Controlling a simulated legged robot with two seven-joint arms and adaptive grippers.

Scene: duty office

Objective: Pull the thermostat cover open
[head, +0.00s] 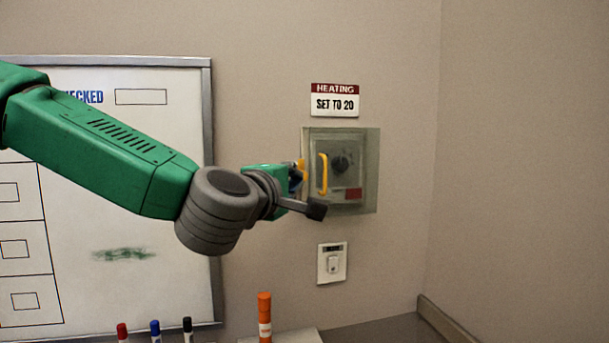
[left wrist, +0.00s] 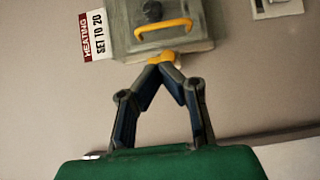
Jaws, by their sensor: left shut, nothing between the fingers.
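The thermostat cover (head: 368,187) is a clear box on the wall with a yellow handle (head: 323,174) on its left part. It looks closed, and a dark dial (head: 341,162) shows through it. In the left wrist view the cover (left wrist: 192,42) is tilted, with its handle (left wrist: 163,31) near the top. My left gripper (head: 300,165) is at the cover's left side, beside the handle. In the left wrist view its yellow fingertips (left wrist: 163,59) are together, empty, just below the handle and at the cover's edge. Whether they touch the cover is unclear. My right gripper is out of view.
A "HEATING SET TO 20" sign (head: 335,100) is above the cover and a switch plate (head: 332,263) below it. A whiteboard (head: 130,215) hangs at left behind my arm. Markers and an orange tube (head: 264,317) stand along the bottom. The wall right of the cover is clear.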

